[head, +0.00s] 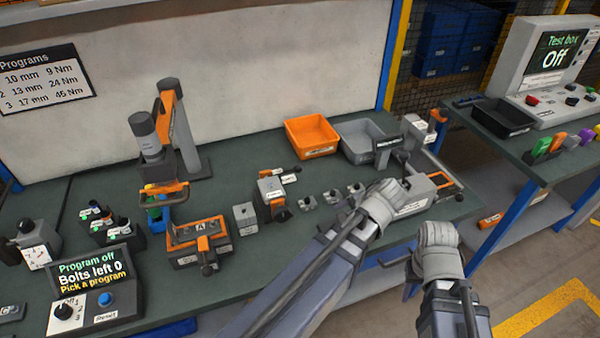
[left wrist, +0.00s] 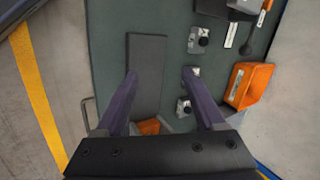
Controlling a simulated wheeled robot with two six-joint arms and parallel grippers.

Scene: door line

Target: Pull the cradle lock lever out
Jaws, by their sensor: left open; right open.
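An orange and grey fixture marked A (head: 186,247) stands on the bench left of centre, with a dark-knobbed lever (head: 208,268) at its front. A grey and orange clamp-like unit (head: 268,190) with a dark knob stands right of it. Small labels are unreadable, so I cannot tell which is the cradle lock lever. My left gripper (head: 404,190) is over the bench's right part, well right of both; its fingers barely show. In the left wrist view my left gripper (left wrist: 160,75) is open above a dark flat plate (left wrist: 147,60). My right gripper (head: 412,262) is open beyond the bench's front edge.
Small grey blocks (head: 331,197) sit mid-bench. An orange bin (head: 312,136) and a grey bin (head: 358,141) stand behind. A tool post (head: 186,130) and a control box (head: 95,300) are at left. A second table (head: 510,150) with the test box stands right.

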